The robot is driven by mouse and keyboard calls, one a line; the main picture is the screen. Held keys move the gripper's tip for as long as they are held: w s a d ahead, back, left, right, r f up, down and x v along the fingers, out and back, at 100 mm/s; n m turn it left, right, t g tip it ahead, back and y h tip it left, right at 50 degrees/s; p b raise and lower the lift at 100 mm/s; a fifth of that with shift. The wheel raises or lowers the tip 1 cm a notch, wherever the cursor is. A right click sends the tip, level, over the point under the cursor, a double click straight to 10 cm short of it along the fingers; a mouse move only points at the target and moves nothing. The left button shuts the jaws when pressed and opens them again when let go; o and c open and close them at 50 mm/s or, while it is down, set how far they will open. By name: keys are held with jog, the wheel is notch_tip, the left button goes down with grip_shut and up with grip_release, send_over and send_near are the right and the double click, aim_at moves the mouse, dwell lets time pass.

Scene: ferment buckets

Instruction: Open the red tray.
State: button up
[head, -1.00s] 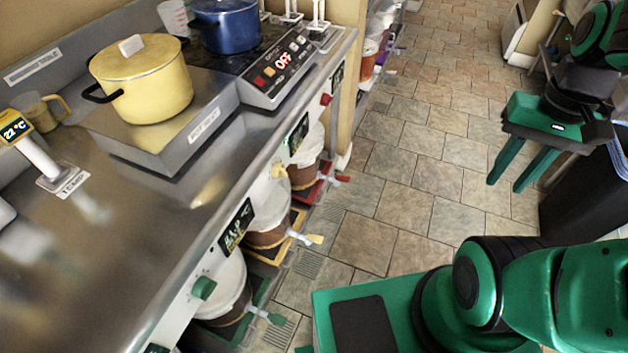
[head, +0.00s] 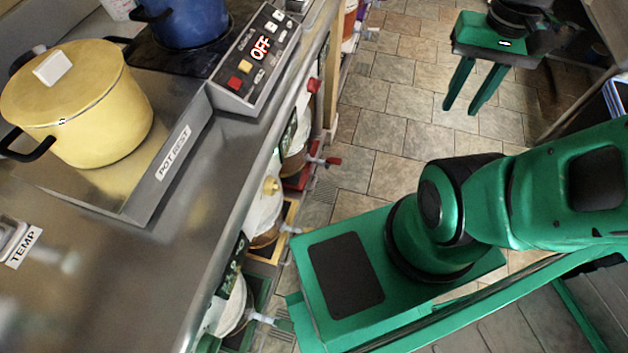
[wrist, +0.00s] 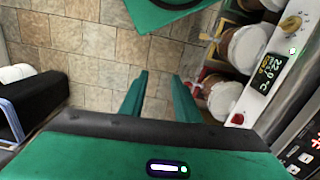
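The red tray (head: 303,179) is low under the counter's front, with a white-lidded brown bucket (head: 293,165) on it, partly hidden by the counter. A red-handled tap (head: 326,161) sticks out from the bucket over the aisle. Red edges of what looks like this tray (wrist: 206,74) also show in the wrist view, right of my fingers. My gripper (head: 461,107) is open and empty, with its two green fingers apart. It is over the tiled aisle, up and right of the tray in the head view. The fingers also show in the wrist view (wrist: 158,77).
A yellow tray (head: 275,247) and a green tray (head: 257,295) with buckets are nearer along the counter. A yellow pot (head: 85,110) and a blue pot (head: 190,22) stand on top. Tiled floor (head: 385,125) is free between counter and right-hand furniture.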

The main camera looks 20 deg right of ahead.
jog(key=w+d+f+h, duration=0.15)
jog(key=w+f, duration=0.25)
jog(key=w, duration=0.4)
jog(key=w+d+f, duration=0.2)
jog(key=w+f, duration=0.2)
jog(key=w, duration=0.4)
jog(key=w+a+f+n, duration=0.1)
jog(key=w+f, duration=0.5)
jog(key=f, duration=0.2)
jog(key=w+a+f, duration=0.1)
jog(key=w+f, duration=0.5)
jog(key=f, duration=0.3)
jog(key=m+t+y, duration=0.1)
jog(key=m+y, duration=0.1)
jog(key=y, duration=0.1)
send_near(314, 184)
jog(key=f, duration=0.5)
jog(key=a+f, duration=0.1)
jog(key=f, duration=0.1)
jog(key=shift+w+f, duration=0.3)
jog(key=shift+w, duration=0.05)
grip_shut()
